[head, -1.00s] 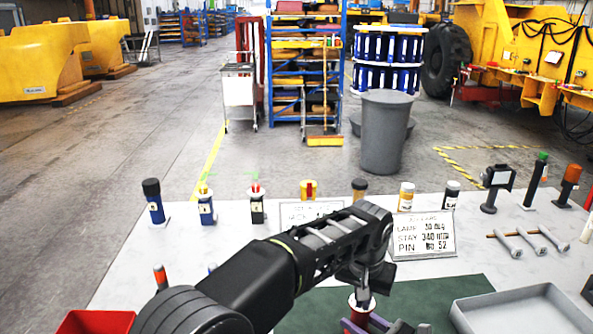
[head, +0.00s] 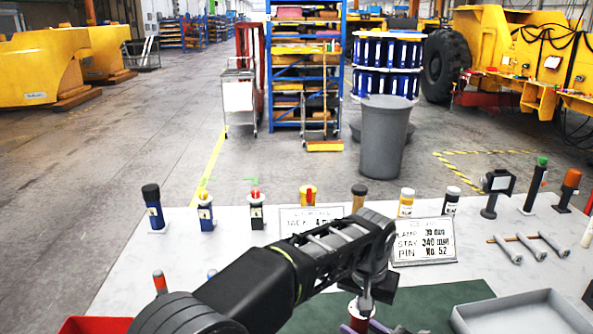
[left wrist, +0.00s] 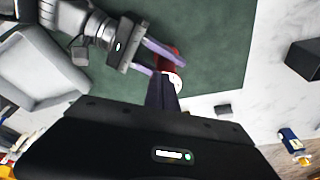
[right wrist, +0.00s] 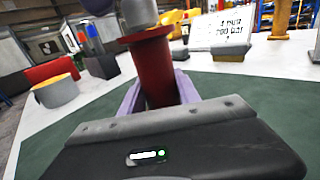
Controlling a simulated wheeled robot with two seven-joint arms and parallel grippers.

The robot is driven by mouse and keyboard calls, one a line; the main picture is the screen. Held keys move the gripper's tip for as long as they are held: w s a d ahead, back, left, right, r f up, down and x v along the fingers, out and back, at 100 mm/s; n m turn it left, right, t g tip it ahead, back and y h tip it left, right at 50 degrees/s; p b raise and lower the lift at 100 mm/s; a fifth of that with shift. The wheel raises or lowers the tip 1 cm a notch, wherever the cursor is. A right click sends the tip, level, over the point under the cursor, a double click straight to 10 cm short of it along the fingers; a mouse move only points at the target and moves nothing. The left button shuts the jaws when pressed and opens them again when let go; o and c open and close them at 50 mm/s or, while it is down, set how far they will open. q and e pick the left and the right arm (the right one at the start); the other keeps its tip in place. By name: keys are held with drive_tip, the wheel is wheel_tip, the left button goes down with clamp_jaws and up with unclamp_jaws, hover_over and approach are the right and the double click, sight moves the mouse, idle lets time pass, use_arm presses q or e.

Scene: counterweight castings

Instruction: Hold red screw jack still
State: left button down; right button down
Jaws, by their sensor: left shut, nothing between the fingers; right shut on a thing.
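The red screw jack (head: 360,307) stands upright on the green mat, with a pale top. It also shows in the right wrist view (right wrist: 153,72) and the left wrist view (left wrist: 172,61). My right gripper (right wrist: 155,95) is shut on its red body, one purple finger on each side. In the left wrist view the right gripper (left wrist: 150,58) reaches it from the upper left. My left gripper (head: 367,290) is shut and empty, pointing down over the jack's top. Its fingertips (left wrist: 166,90) lie close to the pale top; I cannot tell if they touch.
A grey tray (head: 515,314) lies right of the jack. Behind stand a sign (head: 424,241) and a row of small cylinders and bottles. A red bin (head: 95,325) is at the front left. Three grey pins (head: 528,247) lie at the right.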

use_arm(q)
wheel_tip(320, 180, up, 6)
idle(0.7)
drive_tip(key=shift+a, duration=0.15)
drive_tip(key=shift+w+a+r, duration=0.25)
drive_tip(key=shift+w+a, duration=0.15)
drive_tip(key=shift+a, duration=0.15)
drive_tip(key=shift+w+a+r, duration=0.2)
drive_tip(key=shift+w+a, duration=0.2)
drive_tip(key=shift+a, duration=0.1)
drive_tip(key=shift+f, duration=0.1)
drive_tip(key=shift+f, duration=3.4)
drive_tip(key=shift+w+d, duration=0.1)
